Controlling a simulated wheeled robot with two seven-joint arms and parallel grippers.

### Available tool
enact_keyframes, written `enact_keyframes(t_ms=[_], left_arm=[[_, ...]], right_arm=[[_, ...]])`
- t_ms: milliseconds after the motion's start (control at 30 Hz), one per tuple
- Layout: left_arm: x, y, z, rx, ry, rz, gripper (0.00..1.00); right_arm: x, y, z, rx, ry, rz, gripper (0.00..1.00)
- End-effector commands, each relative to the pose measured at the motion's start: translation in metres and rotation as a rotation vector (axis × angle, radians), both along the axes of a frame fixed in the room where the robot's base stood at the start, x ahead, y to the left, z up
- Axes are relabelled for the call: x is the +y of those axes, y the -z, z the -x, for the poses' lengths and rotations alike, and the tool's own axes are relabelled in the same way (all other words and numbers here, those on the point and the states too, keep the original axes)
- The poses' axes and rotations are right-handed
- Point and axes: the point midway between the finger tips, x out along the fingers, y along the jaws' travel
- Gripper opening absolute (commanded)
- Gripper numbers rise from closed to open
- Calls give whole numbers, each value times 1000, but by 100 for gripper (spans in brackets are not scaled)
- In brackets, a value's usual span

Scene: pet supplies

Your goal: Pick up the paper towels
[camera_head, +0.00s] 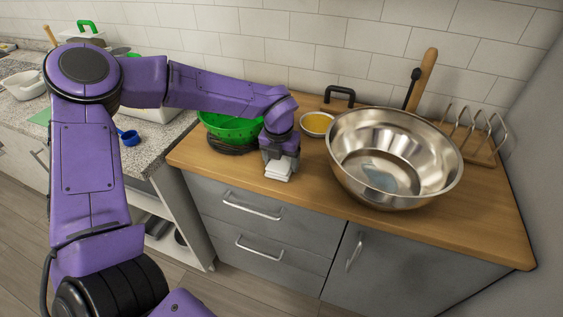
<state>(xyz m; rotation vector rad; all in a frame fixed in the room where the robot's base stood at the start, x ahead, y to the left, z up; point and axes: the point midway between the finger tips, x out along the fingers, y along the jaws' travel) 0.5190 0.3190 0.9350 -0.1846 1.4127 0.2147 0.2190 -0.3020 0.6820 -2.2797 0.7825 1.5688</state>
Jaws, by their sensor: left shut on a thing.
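The paper towels (278,171) show as a small white folded stack near the front edge of the wooden counter. My left gripper (279,160) reaches down over them from above and is shut on them. The gripper body hides their upper part. I cannot tell whether they touch the counter or hang just above it. My right gripper does not show.
A large steel bowl (355,145) stands right of the gripper on the wooden counter (480,215). A green colander (232,128) is close on the left, and a small bowl of yellow food (318,122) is behind. A metal rack (468,130) stands at the back right.

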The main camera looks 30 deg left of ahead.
Motion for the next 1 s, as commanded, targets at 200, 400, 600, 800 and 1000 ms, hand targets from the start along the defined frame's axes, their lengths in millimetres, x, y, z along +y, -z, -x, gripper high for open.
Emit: enact_keyframes(t_ms=[200,400,600,800,1000], left_arm=[[0,-23,-1,-5,-2,1,45],[-24,-71,28,-8,4,0,45],[-59,-105,72,-5,5,-1,45],[-82,-124,101,-3,2,-1,45],[-89,-129,109,1,0,0,45]], right_arm=[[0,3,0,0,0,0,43],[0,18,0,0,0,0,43],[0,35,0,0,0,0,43],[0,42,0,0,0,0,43],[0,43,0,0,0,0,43]])
